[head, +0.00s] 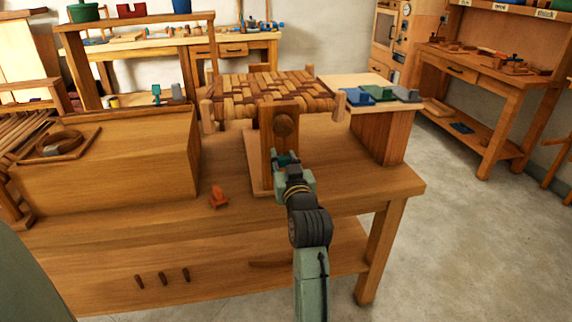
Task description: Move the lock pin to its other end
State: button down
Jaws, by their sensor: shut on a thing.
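A woven bark seat (272,90) rests level on top of an upright wooden stand (266,145) on the workbench. The stand has a round wooden knob (284,125) on its near face. My gripper (287,160) is low at the front of the stand, below the knob. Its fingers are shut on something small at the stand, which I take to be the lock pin. The pin is too small and too covered by the fingers to make out, so I cannot tell which end it is at.
A reddish-orange piece (218,197) lies on the workbench (345,205), left of my gripper. A large wooden box (110,170) fills the bench's left side. Blue, green and grey blocks (382,94) sit on a raised board at right. The bench front is clear.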

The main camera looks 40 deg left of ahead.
jog(key=c, duration=1.2)
grip_release()
jog(key=shift+w, duration=0.1)
jog(key=shift+c, duration=0.2)
jog(key=v, duration=1.2)
jog(key=shift+a, duration=0.1)
